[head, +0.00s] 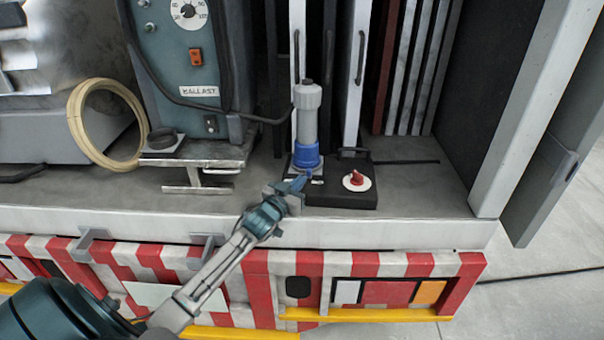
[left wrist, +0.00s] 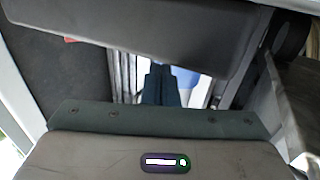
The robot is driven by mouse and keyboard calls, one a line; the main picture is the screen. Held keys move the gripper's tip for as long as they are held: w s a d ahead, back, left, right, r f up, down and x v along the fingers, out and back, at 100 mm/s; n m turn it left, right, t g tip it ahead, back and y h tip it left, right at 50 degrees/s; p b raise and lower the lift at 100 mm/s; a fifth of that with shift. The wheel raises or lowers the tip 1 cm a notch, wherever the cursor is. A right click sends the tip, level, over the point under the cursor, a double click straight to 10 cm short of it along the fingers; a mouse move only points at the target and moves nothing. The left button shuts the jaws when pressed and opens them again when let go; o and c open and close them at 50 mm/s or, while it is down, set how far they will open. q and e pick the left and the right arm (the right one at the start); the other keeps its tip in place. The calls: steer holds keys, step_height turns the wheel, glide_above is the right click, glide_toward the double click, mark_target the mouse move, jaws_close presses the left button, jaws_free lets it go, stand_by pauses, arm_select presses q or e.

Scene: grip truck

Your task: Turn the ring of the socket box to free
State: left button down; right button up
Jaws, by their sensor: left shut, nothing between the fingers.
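The socket box (head: 335,198) is a low black box on the truck bed in the head view. A grey plug (head: 308,118) stands upright on its left part. The blue ring (head: 307,155) is around the plug's foot. A red knob (head: 356,178) on a white disc sits on the right part of the box. My left gripper (head: 303,182) is shut and empty, with its fingertips just in front of the blue ring; I cannot tell whether they touch it. My right gripper is not seen.
A teal ballast unit (head: 190,60) with a black cable stands left of the box. A cream hose coil (head: 75,115) leans further left. Upright panels (head: 410,65) stand behind. A white post (head: 530,110) bounds the right. Bare bed (head: 425,190) lies right of the box.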

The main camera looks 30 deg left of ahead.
mark_target(312, 186)
arm_select(q)
steer(key=shift+w, duration=1.05)
steer(key=shift+w+d, duration=0.2)
steer(key=shift+d, duration=0.1)
steer(key=shift+w+d+p, duration=0.35)
steer(key=shift+w+d, duration=0.25)
steer(key=shift+d, duration=0.3)
steer(key=shift+s, duration=0.1)
